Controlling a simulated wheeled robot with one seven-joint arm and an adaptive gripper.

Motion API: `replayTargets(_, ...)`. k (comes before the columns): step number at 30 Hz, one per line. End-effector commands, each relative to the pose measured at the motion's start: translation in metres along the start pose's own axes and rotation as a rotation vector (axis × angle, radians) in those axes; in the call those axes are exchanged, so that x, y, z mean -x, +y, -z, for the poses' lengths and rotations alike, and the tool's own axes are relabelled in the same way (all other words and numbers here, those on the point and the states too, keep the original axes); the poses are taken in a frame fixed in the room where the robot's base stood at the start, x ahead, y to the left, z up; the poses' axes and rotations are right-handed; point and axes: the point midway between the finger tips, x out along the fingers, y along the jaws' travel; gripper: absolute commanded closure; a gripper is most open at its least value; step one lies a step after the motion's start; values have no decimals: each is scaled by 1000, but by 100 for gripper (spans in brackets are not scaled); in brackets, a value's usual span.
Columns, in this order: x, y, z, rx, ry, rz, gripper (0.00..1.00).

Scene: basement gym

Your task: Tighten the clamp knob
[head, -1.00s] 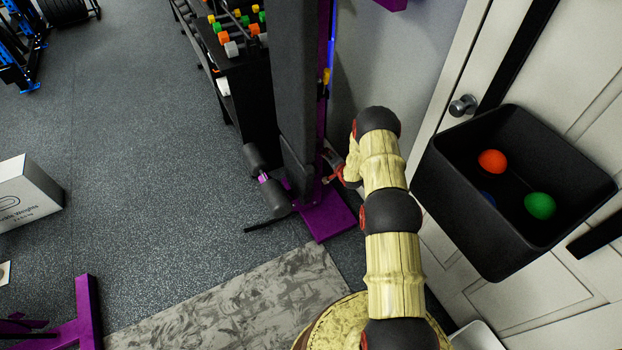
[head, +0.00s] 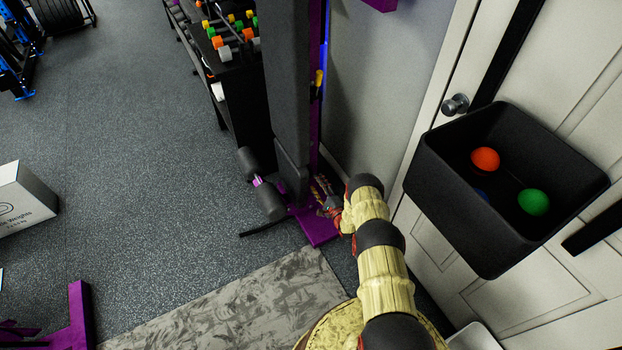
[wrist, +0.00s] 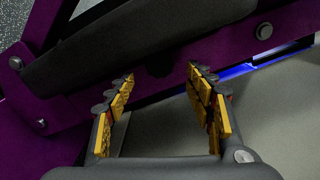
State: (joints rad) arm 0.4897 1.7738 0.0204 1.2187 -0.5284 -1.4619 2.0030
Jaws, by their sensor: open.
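My gripper (wrist: 161,76) is open in the wrist view, its two yellow-padded fingers apart and nothing held between them. A purple metal beam (wrist: 225,48) with bolts runs across in front of the fingertips. In the head view, my gripper (head: 327,195) is low beside the purple upright of the bench, partly hidden by my arm. No clamp knob can be made out there.
A long black pad (head: 287,90) stands upright on the purple base (head: 319,229), with foam rollers (head: 270,200) at its left. A black bin (head: 490,235) with several balls is at the right, before a white door (head: 600,90). Open floor (head: 140,150) lies left.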

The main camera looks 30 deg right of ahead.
Motion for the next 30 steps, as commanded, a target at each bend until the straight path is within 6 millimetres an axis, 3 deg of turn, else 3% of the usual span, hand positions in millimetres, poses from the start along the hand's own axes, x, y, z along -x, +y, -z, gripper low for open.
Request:
replayTargets(6,-34,4,0,1,-1,-1,47)
replayTargets(12,-50,2,1,0,2,-1,47)
replayTargets(21,-53,1,0,0,2,-1,47)
replayTargets(30,-53,1,0,1,2,-2,63)
